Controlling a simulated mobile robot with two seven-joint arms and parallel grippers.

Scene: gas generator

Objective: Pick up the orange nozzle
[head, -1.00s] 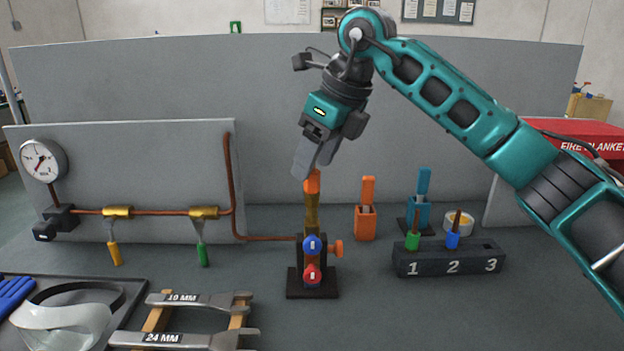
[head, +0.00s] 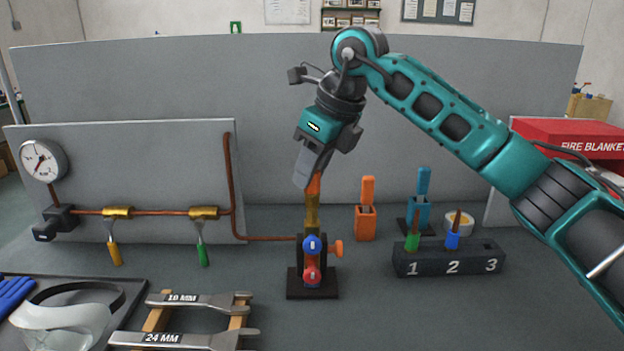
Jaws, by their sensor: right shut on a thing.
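The orange nozzle (head: 314,186) stands upright on top of the brass tube (head: 312,212) of the torch, which is set on a dark base (head: 312,285) with a blue and a red knob. My right gripper (head: 309,172) comes down from above and is shut on the nozzle, its fingers covering the upper part. The nozzle still sits in line with the tube, and I cannot tell whether it is seated or loose. My left gripper is not in view.
Right of the torch stand an orange holder (head: 366,222), a blue holder (head: 418,213), and a dark numbered block (head: 450,260) with a green and a blue nozzle in slots 1 and 2. Wrenches (head: 190,338) lie front left. A copper pipe (head: 265,239) joins the torch from the left.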

